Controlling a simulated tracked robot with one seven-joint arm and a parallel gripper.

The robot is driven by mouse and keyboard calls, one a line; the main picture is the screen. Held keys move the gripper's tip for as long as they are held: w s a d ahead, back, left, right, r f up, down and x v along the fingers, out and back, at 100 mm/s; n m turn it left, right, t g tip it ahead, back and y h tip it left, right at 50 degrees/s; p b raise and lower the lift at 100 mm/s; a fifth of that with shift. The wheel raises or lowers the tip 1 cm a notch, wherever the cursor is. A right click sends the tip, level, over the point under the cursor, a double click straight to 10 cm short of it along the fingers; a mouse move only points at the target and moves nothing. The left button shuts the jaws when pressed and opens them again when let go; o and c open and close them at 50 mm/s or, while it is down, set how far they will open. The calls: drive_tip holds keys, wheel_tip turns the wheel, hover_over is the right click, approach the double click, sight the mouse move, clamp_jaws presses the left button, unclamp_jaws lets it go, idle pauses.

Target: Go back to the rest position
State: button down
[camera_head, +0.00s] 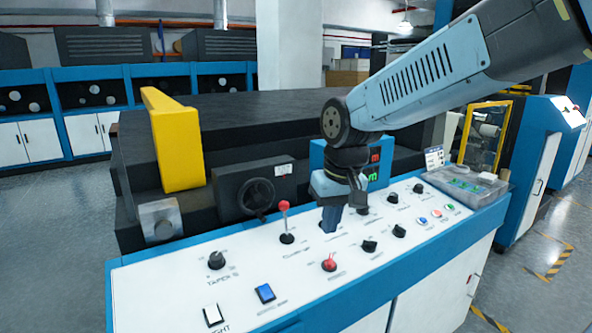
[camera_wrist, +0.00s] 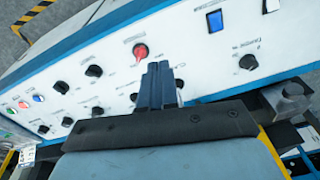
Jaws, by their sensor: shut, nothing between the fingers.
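My gripper (camera_head: 331,219) hangs from the arm over the middle of the white control panel (camera_head: 185,293), pointing down. Its fingers are shut together with nothing between them. In the wrist view my gripper (camera_wrist: 158,68) shows as two blue fingers side by side, below the red knob (camera_wrist: 140,51). In the head view the red knob (camera_head: 329,263) is just below and in front of the fingertips. I cannot tell how high the fingertips are above the panel. The arm reaches in from the upper right.
A red-topped lever (camera_head: 285,222) stands left of my gripper. Black knobs, a blue switch (camera_head: 265,293) and a white switch (camera_head: 213,315) sit on the panel. Behind are a handwheel (camera_head: 257,196), a yellow guard (camera_head: 175,140) and a clear box (camera_head: 466,187). Open floor lies at left.

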drive_tip(key=s+d+r+m+t, duration=0.2)
drive_tip(key=s+d, duration=0.3)
drive_tip(key=d, duration=0.3)
drive_tip(key=s+d+r+m+t+h, duration=0.1)
drive_tip(key=s+d+r+m, duration=0.1)
drive_tip(key=s+d, duration=0.4)
drive_tip(key=d+r, duration=0.1)
drive_tip(key=d, duration=0.1)
drive_tip(key=shift+d+t, duration=0.35)
drive_tip(key=shift+t, duration=0.05)
drive_tip(key=shift+w+a, duration=0.1)
